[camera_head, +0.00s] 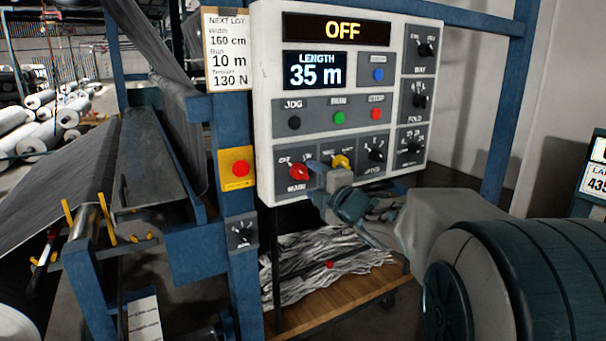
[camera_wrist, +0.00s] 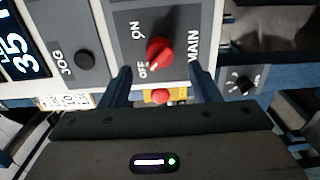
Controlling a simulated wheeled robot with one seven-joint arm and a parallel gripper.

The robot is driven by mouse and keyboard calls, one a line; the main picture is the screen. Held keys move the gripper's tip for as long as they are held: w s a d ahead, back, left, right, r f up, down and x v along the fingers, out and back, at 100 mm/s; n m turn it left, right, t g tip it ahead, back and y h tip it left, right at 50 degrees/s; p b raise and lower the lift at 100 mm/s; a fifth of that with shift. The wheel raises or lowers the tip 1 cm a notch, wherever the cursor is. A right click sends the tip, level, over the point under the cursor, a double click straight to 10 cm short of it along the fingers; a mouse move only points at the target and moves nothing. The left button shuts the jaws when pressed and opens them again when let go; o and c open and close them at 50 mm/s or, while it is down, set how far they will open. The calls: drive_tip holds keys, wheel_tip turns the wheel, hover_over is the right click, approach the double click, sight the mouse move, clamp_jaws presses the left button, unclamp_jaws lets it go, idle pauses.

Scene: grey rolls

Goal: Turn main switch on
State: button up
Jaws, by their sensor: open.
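The main switch is a red rotary knob (camera_head: 299,172) at the lower left of the white control panel (camera_head: 262,90), above the label MAIN. In the wrist view the red knob (camera_wrist: 160,52) has its pale mark toward OFF. The panel's top display (camera_head: 336,29) reads OFF. My gripper (camera_head: 318,178) is at the panel's lower edge, just right of the knob in the head view. In the wrist view my gripper (camera_wrist: 158,78) is open and empty, its two fingers spread to either side below the knob. I cannot tell whether a finger touches the panel.
A yellow knob (camera_head: 341,162) sits close right of the main switch, partly behind my gripper. A red button on a yellow box (camera_head: 237,169) is left of the panel. Jog, run and stop buttons are above. A small dial box (camera_head: 241,231) is below left.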

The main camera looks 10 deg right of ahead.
sight(304, 175)
drive_tip(key=shift+x, duration=2.6)
drive_tip(key=c, duration=1)
